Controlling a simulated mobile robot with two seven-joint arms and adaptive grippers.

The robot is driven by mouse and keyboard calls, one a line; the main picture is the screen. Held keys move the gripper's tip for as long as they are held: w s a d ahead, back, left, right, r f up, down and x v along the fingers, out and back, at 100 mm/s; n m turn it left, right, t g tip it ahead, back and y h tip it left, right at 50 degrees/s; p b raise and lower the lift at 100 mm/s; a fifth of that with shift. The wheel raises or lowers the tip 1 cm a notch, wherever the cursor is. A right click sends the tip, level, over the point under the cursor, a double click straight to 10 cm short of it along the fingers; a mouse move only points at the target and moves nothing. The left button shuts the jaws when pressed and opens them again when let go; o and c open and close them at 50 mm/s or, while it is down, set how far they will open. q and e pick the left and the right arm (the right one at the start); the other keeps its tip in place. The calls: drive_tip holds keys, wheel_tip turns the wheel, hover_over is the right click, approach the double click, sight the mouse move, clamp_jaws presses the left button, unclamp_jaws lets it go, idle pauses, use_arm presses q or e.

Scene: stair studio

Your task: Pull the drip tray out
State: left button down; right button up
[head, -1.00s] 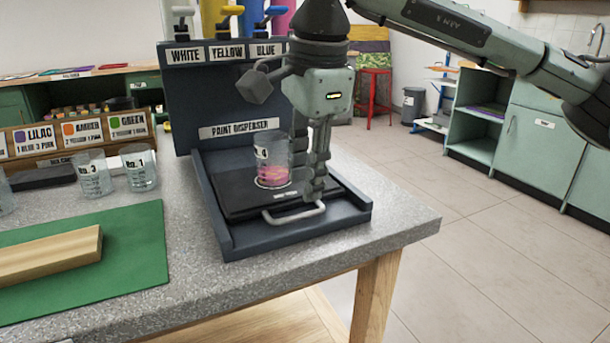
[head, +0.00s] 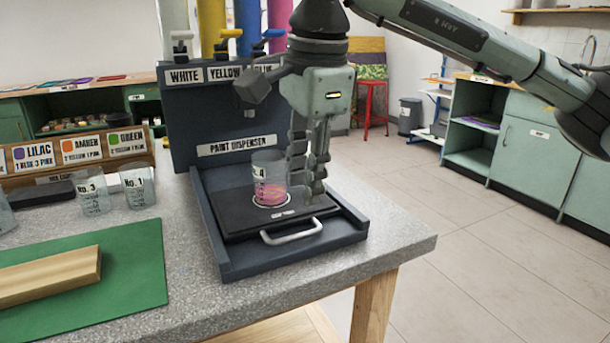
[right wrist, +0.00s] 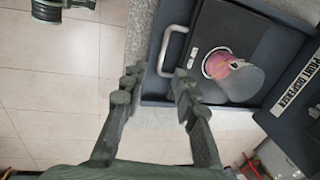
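The drip tray (head: 242,222) is a dark flat plate with a pale handle (head: 291,231) at its front. It sits within the low-walled base of the paint dispenser (head: 230,146). A clear beaker marked 4 (head: 267,178), with pink paint in it, stands on the tray. My right gripper (head: 308,193) points down over the tray's right part, right of the beaker. In the right wrist view its fingers (right wrist: 158,82) are apart with nothing between them, near the handle (right wrist: 172,50) but not around it.
Two more beakers, No. 3 (head: 92,196) and No. 1 (head: 138,186), stand left of the dispenser. A green mat (head: 125,265) with a wooden block (head: 50,277) lies at the front left. The worktop (head: 395,242) is bare between the dispenser base and the right edge.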

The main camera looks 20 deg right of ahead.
wheel_tip(320, 180, up, 12)
drive_tip(key=s, duration=0.2)
drive_tip(key=shift+d, duration=0.2)
drive_tip(key=shift+f, duration=0.1)
